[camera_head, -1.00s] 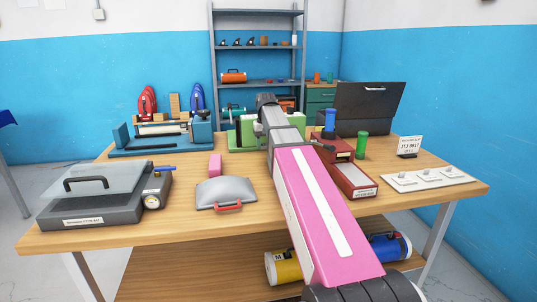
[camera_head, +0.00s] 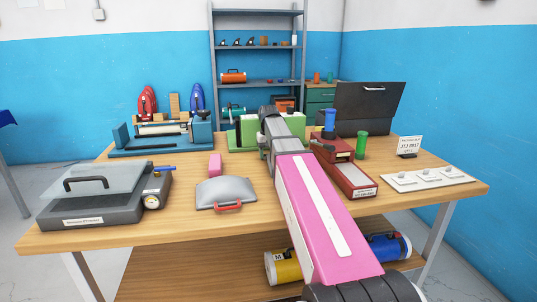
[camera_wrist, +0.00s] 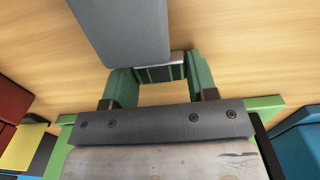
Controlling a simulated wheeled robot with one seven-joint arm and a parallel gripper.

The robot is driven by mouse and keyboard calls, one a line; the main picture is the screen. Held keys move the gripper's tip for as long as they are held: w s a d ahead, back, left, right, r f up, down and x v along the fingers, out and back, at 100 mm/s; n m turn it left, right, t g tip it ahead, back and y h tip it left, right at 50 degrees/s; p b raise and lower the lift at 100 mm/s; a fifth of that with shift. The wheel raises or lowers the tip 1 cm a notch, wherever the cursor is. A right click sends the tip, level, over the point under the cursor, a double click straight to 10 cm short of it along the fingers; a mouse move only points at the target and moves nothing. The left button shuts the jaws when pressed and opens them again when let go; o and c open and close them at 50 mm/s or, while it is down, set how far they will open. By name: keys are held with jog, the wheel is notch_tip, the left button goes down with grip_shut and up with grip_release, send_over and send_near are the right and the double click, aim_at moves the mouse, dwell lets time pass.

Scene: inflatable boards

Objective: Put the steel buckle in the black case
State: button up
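The black case (camera_head: 368,108) stands at the back right of the table, with a broad dark panel tilted up; I cannot see inside it. I cannot pick out the steel buckle for sure. My gripper is at the end of my pink arm, over the green device (camera_head: 246,132) at the back middle; the arm hides its fingertips in the head view.
A red-brown box (camera_head: 345,172) stands right of my arm, near a green cylinder (camera_head: 361,146). A white plate (camera_head: 428,180) with small pieces lies at the right. A grey hand pad (camera_head: 226,190) and a lidded grey case (camera_head: 90,212) are left. Bare wood shows front middle.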

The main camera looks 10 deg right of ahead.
jog(key=o, duration=0.4)
jog(key=shift+c, duration=0.2)
jog(key=shift+r, duration=0.15)
notch_tip(320, 180, up, 12)
jog(key=shift+f, duration=0.2)
jog(key=shift+o, duration=0.5)
jog(key=shift+r, duration=0.1)
jog(key=shift+w+f, duration=0.2)
jog(key=shift+f, duration=1.8)
jog(key=shift+w+f, duration=0.2)
jog(key=shift+f, duration=1.85)
jog(key=shift+w+f, duration=0.2)
jog(key=shift+f, duration=1.8)
